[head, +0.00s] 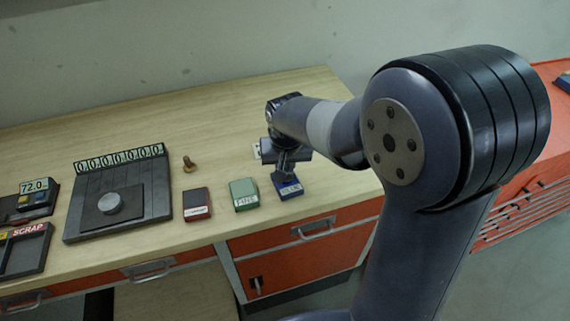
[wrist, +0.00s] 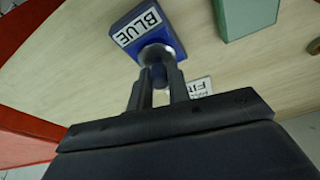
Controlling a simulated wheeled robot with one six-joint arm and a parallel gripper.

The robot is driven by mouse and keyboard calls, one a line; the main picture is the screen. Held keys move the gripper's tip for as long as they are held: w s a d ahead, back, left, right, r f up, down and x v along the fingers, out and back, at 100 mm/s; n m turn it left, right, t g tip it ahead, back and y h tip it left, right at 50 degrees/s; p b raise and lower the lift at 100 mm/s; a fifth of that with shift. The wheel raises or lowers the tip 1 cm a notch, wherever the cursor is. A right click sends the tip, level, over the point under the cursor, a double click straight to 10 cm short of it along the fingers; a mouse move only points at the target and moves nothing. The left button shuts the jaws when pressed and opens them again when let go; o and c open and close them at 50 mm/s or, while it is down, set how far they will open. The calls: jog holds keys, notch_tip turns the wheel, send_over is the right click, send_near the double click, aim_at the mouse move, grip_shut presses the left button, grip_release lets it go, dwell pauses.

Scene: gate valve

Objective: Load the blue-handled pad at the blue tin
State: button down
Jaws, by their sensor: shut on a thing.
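The blue tin (head: 289,188) sits near the front edge of the bench, at the right end of a row of tins. In the wrist view the blue tin (wrist: 141,24) shows a white label reading BLUE. My gripper (wrist: 158,78) is shut on the blue-handled pad (wrist: 158,73), whose handle stands between the two fingers. The pad's lower end is at the tin's near part; I cannot tell whether it touches the tin's inside. In the head view my gripper (head: 285,168) is just above the tin and mostly hides the pad.
A green tin (head: 244,194) and a red tin (head: 197,204) stand left of the blue tin. A brass piece (head: 188,163), a dark counter plate (head: 118,203) and a SCRAP tray (head: 28,250) lie further left. A white label card (wrist: 199,88) lies beside my gripper. The back of the bench is clear.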

aim_at(285, 165)
jog(key=shift+r+p, duration=2.7)
jog(key=shift+r, duration=0.85)
jog(key=shift+f, duration=0.1)
